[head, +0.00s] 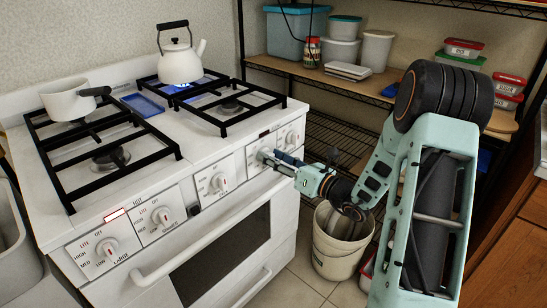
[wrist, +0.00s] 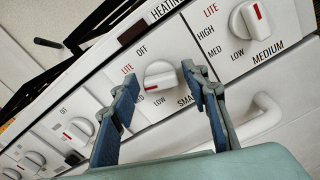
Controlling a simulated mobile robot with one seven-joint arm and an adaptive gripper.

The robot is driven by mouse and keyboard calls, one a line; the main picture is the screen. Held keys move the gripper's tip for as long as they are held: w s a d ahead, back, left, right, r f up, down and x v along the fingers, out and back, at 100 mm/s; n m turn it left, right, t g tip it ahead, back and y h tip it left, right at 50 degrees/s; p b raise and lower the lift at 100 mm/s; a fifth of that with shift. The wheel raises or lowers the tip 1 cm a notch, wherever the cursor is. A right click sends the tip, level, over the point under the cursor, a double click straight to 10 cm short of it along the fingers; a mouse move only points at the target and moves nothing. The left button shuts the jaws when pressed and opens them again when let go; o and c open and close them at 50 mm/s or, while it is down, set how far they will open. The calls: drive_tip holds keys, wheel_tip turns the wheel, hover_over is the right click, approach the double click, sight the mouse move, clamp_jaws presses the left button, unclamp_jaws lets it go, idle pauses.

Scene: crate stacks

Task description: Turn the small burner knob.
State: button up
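The small burner knob (wrist: 161,76) is white and round with a red mark on its left side, near the centre of the wrist view. The label beside it reads "SMA", the rest hidden by a finger. OFF, LITE and LOW are printed around it. My gripper (wrist: 163,92) is open, its blue-grey fingers to the left and right of the knob. I cannot tell whether they touch it. In the head view my gripper (head: 277,160) is at the right part of the stove's front panel and partly hides the small knob.
The medium knob (wrist: 249,20) is to the upper right. Other knobs (head: 107,248) line the white stove's front, above the oven handle (head: 215,232). A kettle (head: 180,62) stands over a blue flame at the back. A saucepan (head: 66,98) sits on the left. A bucket (head: 334,259) stands below my arm.

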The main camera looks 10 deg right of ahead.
idle(0.3)
drive_tip(key=v, duration=1.2)
